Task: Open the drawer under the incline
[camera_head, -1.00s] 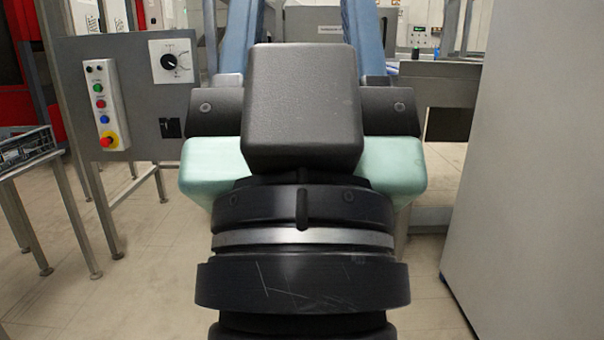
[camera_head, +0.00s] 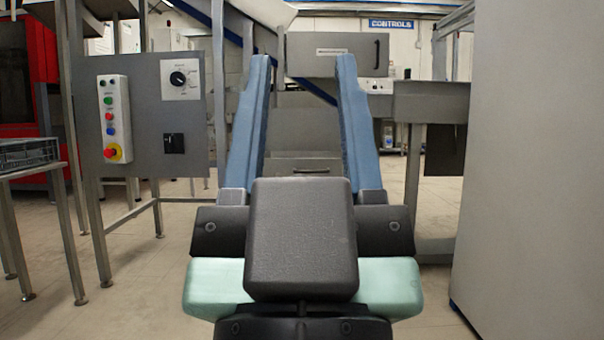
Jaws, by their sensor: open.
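My gripper (camera_head: 304,62) is open and empty, with two blue fingers pointing away from me. Between and beyond the fingers, a grey metal drawer front (camera_head: 303,162) with a dark bar handle sits low; its lower part is hidden behind my gripper. Higher up is a grey labelled front (camera_head: 330,56) with a dark vertical handle at its right side. I cannot tell for certain which front is the task's drawer.
A grey control panel (camera_head: 140,130) with coloured buttons and a knob stands on legs at left. A small table with a dark crate (camera_head: 28,154) is at the left edge. A large grey cabinet (camera_head: 535,150) fills the right. A metal bench (camera_head: 430,100) stands at right. Floor is open between.

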